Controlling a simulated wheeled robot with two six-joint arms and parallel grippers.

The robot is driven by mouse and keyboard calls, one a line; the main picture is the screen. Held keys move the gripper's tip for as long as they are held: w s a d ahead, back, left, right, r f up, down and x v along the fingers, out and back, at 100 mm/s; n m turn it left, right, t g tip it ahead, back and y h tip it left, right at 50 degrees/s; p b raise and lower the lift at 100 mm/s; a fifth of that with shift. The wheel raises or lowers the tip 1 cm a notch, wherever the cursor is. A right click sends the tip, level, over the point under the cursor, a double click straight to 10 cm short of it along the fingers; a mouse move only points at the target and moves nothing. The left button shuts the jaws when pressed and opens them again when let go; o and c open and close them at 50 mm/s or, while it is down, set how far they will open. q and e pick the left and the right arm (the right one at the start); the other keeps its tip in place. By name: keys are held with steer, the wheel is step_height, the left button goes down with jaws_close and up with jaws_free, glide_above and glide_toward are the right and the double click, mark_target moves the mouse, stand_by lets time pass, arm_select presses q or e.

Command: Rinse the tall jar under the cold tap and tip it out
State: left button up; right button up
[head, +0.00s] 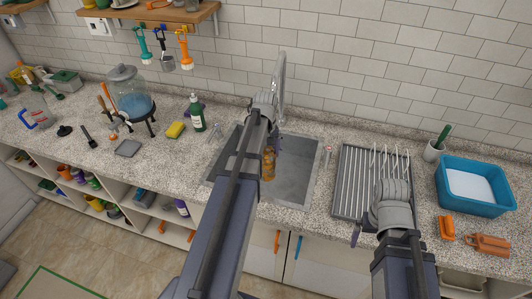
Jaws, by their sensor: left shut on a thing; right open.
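An amber jar (268,163) shows in the sink area, just right of my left arm, which hides part of it. My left gripper (269,143) is mostly hidden behind its own wrist and is shut on the amber jar, over the sink (294,180). The tall curved spout (282,75) rises behind my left wrist. A small tap (215,132) stands left of the sink, and a tap with a red mark (327,153) stands right of it. I see no water stream. My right gripper (393,190) is open over the drying rack's front right part, its fingers largely hidden.
The drying rack (352,190) lies right of the sink. A blue tub (474,201) and orange items (488,243) stand further right. A green bottle (197,113) and yellow sponge (175,130) are left of the sink. A glass dispenser (130,95) stands further left.

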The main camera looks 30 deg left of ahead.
arm_select(q)
step_height(320, 180, down, 14)
steer(key=b, duration=1.3)
steer(key=shift+s+r+b, duration=0.1)
steer(key=shift+r+b, duration=0.1)
steer(key=shift+b, duration=0.15)
steer(key=shift+w+a+f, duration=0.1)
steer(key=shift+w+f, duration=0.15)
steer(key=w+a+f+b, duration=0.1)
steer(key=w+a, duration=0.1)
steer(key=w, duration=0.6)
steer(key=shift+b, duration=0.3)
steer(key=shift+s+f+b, duration=0.1)
steer(key=shift+f+b, duration=0.5)
steer(key=shift+f, duration=0.05)
steer(key=o, duration=1)
steer(key=shift+r, duration=0.1)
